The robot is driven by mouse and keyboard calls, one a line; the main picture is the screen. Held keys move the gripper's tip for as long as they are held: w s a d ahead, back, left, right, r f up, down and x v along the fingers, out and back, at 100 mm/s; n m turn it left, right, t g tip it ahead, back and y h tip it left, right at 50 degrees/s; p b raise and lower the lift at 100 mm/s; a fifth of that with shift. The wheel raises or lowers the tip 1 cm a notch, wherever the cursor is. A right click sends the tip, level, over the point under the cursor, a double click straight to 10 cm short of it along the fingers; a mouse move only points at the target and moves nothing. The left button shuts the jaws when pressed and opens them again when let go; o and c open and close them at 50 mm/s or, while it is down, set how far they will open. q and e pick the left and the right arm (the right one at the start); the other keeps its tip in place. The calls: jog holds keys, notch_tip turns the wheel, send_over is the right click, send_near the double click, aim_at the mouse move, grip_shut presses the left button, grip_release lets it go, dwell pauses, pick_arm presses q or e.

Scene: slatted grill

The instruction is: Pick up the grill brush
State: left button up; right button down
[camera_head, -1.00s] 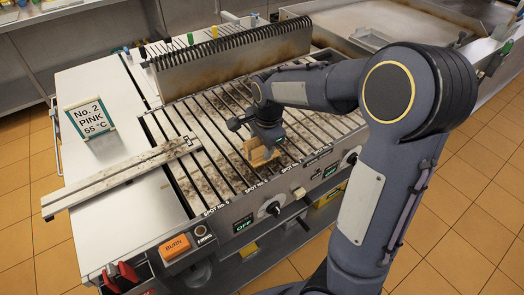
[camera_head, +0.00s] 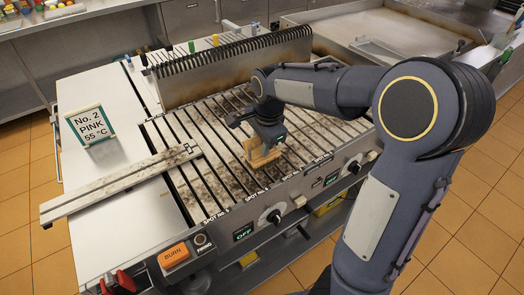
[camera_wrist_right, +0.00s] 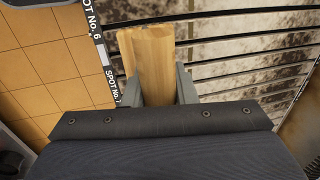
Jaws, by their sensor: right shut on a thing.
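The grill brush shows as a light wooden block (camera_head: 262,154) over the front part of the slatted grill (camera_head: 215,160). My right gripper (camera_head: 268,140) is shut on it from above. In the right wrist view the wooden block (camera_wrist_right: 150,55) sits between the two fingers of the right gripper (camera_wrist_right: 160,88). The brush's bristles are hidden, and I cannot tell whether it touches the slats. My left gripper is not in view.
A sign reading No. 2 PINK 55 °C (camera_head: 92,126) stands on the white left counter. A long soiled bar (camera_head: 115,185) lies across the counter and the grill's left edge. A raised spiked panel (camera_head: 235,68) stands behind the grill.

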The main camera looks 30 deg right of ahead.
jog(key=w+a+r, duration=0.3)
jog(key=a+r, duration=0.7)
jog(key=a, duration=0.3)
jog(key=shift+w+a+b, duration=0.15)
jog(key=shift+a+b, duration=0.2)
jog(key=shift+b, duration=0.1)
